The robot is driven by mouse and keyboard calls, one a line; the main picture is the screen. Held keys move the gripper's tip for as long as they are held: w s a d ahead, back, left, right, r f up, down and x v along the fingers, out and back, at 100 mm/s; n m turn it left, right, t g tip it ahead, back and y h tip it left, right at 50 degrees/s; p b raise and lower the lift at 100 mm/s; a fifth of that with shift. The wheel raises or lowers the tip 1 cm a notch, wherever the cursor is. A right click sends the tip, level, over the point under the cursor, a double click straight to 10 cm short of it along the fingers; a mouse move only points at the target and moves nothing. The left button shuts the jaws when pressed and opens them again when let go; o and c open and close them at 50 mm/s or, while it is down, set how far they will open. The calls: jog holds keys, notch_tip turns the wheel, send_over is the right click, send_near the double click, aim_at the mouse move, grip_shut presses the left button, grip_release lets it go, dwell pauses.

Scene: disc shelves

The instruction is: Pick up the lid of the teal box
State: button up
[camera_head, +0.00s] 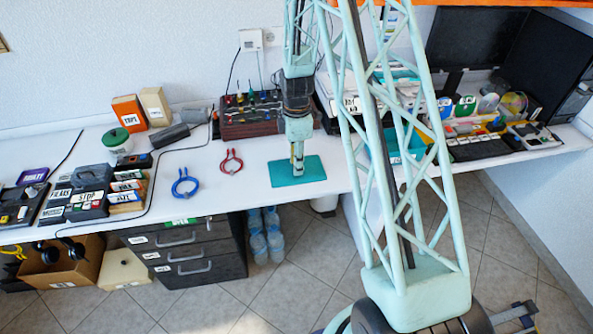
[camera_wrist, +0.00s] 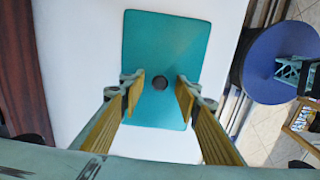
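The teal lid (camera_head: 312,166) is a flat rectangular plate lying on the white tabletop near its front edge. My gripper (camera_head: 297,168) points down over the lid. Whether the fingertips are level with the knob is hard to tell. A teal open container (camera_head: 416,143), partly hidden by my arm, stands farther right.
Blue cable-like loops (camera_head: 185,186) and red ones (camera_head: 231,161) lie left of the lid. A dark red tool rack (camera_head: 262,128) stands behind it. A drawer unit (camera_head: 190,255) is below the table. The tabletop right around the lid is clear.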

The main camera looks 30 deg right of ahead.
jog(key=shift+c, duration=0.9)
jog(key=c, duration=0.8)
jog(key=shift+r, duration=0.15)
jog(key=shift+r+p, duration=0.4)
jog(key=shift+r, duration=1.2)
jog(key=s+a, duration=0.2)
jog(key=s, duration=0.3)
jog(key=s+a+r, duration=0.1)
jog(key=s+a, duration=0.1)
jog(key=s, duration=0.3)
jog(key=s+a+p, duration=0.1)
jog(key=s, duration=0.4)
jog(key=shift+a+r, duration=0.25)
jog(key=shift+a, duration=0.15)
jog(key=shift+w, duration=0.15)
